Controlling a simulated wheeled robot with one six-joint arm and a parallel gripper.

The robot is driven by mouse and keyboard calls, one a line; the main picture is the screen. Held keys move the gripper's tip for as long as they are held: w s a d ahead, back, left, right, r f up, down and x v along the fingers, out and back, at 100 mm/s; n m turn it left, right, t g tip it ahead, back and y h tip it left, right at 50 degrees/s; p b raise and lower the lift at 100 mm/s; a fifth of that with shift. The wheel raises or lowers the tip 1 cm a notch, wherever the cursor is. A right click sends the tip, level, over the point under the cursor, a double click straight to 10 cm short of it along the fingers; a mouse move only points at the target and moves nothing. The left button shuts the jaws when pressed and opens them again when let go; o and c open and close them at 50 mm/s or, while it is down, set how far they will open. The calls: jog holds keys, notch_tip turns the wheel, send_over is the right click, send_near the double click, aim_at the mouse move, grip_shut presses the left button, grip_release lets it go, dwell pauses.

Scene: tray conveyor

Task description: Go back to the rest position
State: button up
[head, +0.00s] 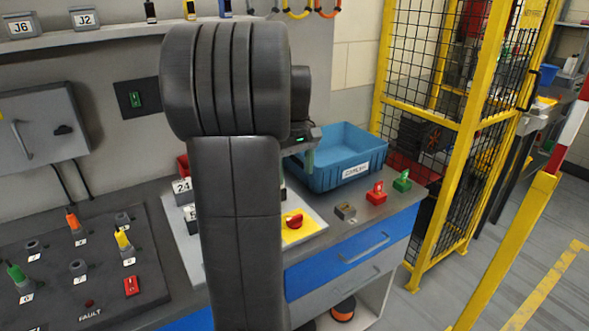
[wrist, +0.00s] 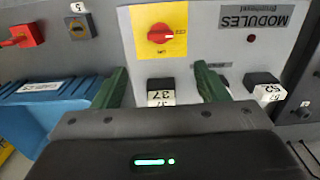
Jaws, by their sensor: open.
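My gripper (wrist: 160,68) is open, with its two green fingers apart and nothing held between them. A black module with a white number label (wrist: 160,95) shows beyond and between the fingers in the wrist view; I cannot tell its exact distance. Another labelled module (wrist: 266,90) is right of the right finger. In the head view my gripper (head: 305,155) is mostly hidden behind my raised arm, above the bench near the blue bin (head: 335,172). A red rotary switch on a yellow plate (head: 300,228) lies below it; it also shows in the wrist view (wrist: 160,34).
A grey peg panel (head: 55,262) with coloured plugs is at the left. Red (head: 376,193) and green (head: 402,181) switch blocks and a grey block (head: 345,211) lie before the bin. A yellow-framed mesh fence (head: 470,130) stands at the right. My arm hides the bench's middle.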

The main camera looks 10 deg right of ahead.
aim_at(294, 217)
notch_tip(294, 217, down, 14)
jog(key=shift+r, duration=0.1)
dwell(0.5)
dwell(0.4)
